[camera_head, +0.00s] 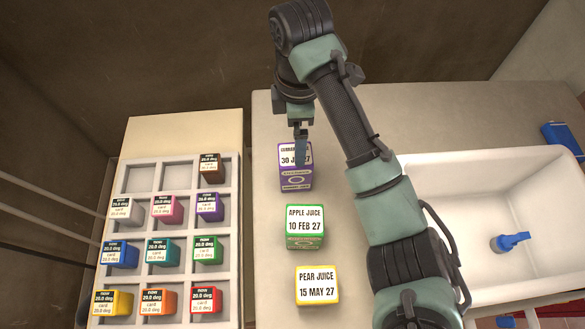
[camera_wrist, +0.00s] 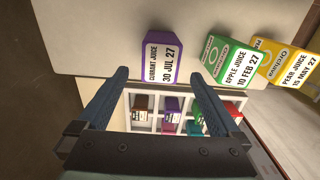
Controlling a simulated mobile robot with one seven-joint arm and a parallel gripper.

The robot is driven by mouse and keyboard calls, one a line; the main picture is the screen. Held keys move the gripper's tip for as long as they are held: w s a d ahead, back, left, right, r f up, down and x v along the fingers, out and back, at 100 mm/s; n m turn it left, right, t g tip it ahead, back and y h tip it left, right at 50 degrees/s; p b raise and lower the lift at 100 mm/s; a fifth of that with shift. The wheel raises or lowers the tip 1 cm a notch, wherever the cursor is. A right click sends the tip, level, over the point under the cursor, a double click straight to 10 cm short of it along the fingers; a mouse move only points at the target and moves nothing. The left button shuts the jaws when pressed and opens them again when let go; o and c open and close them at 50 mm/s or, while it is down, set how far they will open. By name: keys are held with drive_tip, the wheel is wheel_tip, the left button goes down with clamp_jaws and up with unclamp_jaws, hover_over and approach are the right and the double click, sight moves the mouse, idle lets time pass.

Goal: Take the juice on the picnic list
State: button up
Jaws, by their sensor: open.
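Three juice cartons stand in a column on the counter. The purple currant juice (camera_head: 295,180) is at the back, its label reading 30 JUL 27. The green apple juice (camera_head: 305,226) is in the middle, dated 10 FEB 27. The yellow pear juice (camera_head: 317,286) is at the front, dated 15 MAY 27. My gripper (camera_head: 301,155) hangs over the purple carton and partly covers its label. In the wrist view my gripper (camera_wrist: 160,75) is open and empty, with the currant juice (camera_wrist: 162,58) just ahead between the fingertips. No picnic list is visible.
A white compartment rack (camera_head: 232,245) at left holds several small coloured cubes with cards. A white sink (camera_head: 480,210) with a blue item (camera_head: 510,242) in it is at right. Bare counter (camera_head: 265,270) lies between rack and cartons.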

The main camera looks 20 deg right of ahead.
sight(295, 169)
wheel_tip(295, 169, down, 4)
drive_tip(key=shift+a+r+b, duration=0.1)
drive_tip(key=shift+b, duration=0.7)
drive_tip(key=shift+s+a+f, duration=0.1)
drive_tip(key=shift+f, duration=2.25)
drive_tip(key=shift+r, duration=0.1)
clamp_jaws()
